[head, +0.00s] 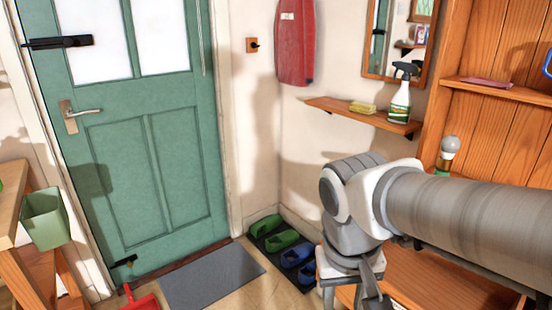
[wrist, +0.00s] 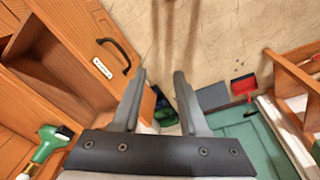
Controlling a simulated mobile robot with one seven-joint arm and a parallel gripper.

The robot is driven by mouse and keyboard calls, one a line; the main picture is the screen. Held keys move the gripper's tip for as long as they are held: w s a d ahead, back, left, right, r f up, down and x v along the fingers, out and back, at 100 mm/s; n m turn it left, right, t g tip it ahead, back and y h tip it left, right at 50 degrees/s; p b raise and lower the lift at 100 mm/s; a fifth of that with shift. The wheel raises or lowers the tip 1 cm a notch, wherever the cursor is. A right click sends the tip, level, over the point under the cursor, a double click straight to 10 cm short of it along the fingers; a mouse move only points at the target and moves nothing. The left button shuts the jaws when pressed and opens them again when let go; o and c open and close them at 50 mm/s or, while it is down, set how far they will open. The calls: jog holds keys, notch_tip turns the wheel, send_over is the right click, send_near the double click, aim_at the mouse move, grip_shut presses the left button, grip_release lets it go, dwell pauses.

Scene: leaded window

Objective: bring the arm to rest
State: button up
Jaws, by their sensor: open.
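My arm reaches in from the right of the head view and bends down at its wrist. My gripper (head: 350,293) points downward near the bottom edge, in front of the wooden cabinet, and its tips are cut off there. In the wrist view my gripper (wrist: 159,75) shows two grey fingers set apart, with nothing between them but floor and background. It is open and empty, and I see it touching nothing.
The cabinet has a black-handled drawer (wrist: 113,55) close left of the fingers in the wrist view. A shelf (head: 365,115) holds a spray bottle (head: 400,98). Shoes (head: 283,240), a grey mat (head: 212,275) and a red dustpan (head: 142,301) lie by the green door (head: 150,170).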

jog(key=s+d+r+t+p, duration=0.1)
jog(key=d+r+t+p, duration=0.1)
jog(key=r+p, duration=0.6)
jog(key=s+d+r+t+y+p, duration=0.1)
jog(key=r+t+p, duration=0.1)
jog(key=r+p, duration=0.6)
notch_tip(320, 180, up, 5)
jog(key=shift+d+f+p, duration=0.2)
jog(key=shift+d+p, duration=0.15)
jog(key=shift+p, duration=0.05)
